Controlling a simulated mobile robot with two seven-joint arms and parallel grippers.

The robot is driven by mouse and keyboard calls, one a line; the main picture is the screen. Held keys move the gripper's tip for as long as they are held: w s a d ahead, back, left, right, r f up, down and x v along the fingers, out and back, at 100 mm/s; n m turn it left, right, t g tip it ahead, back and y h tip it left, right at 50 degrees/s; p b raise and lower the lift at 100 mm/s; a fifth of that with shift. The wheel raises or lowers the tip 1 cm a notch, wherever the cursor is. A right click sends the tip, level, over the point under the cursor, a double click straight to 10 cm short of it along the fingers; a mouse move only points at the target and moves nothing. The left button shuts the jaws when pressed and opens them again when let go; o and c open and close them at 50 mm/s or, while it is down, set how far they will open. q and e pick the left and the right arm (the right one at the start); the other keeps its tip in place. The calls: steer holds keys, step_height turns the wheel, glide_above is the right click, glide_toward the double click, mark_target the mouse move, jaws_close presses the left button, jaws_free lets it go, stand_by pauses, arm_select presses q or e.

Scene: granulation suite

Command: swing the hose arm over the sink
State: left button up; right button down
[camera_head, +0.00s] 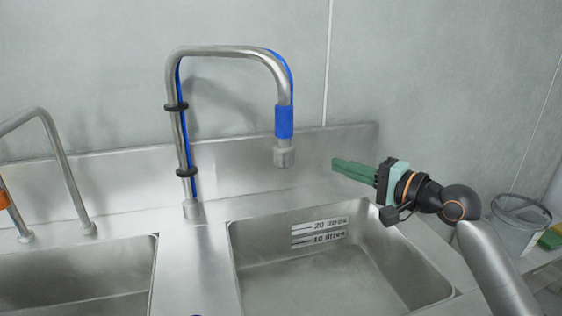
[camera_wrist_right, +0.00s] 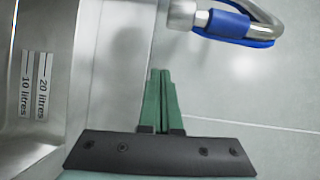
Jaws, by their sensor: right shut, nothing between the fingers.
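The hose arm (camera_head: 225,52) is a bent steel pipe with a blue hose strapped along it by black clips. Its upright stands between the two basins, and its blue-sleeved nozzle end (camera_head: 284,125) hangs over the back part of the right sink basin (camera_head: 300,275). The nozzle end also shows at the top of the right wrist view (camera_wrist_right: 225,22). My right gripper (camera_head: 335,166) is shut and empty, with green fingers pointing left, to the right of the nozzle and apart from it. The fingers also show in the right wrist view (camera_wrist_right: 160,75). My left gripper is not in view.
A second bent steel pipe (camera_head: 55,140) stands at the left, by the left basin (camera_head: 75,280). A clear bucket (camera_head: 520,215) and a green and yellow item (camera_head: 551,238) are at the right. The grey wall is close behind the sink.

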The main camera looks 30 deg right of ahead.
steer(key=w+a+r+p, duration=0.2)
steer(key=w, duration=0.8)
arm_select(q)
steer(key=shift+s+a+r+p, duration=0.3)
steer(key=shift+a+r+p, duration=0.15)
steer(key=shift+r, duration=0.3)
arm_select(e)
steer(key=shift+m+t, duration=0.3)
steer(key=s+a, duration=0.2)
steer(key=a, duration=0.1)
steer(key=shift+s+a, duration=0.2)
steer(key=shift+s, duration=0.15)
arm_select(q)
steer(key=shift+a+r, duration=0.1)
arm_select(e)
steer(key=shift+a, duration=0.1)
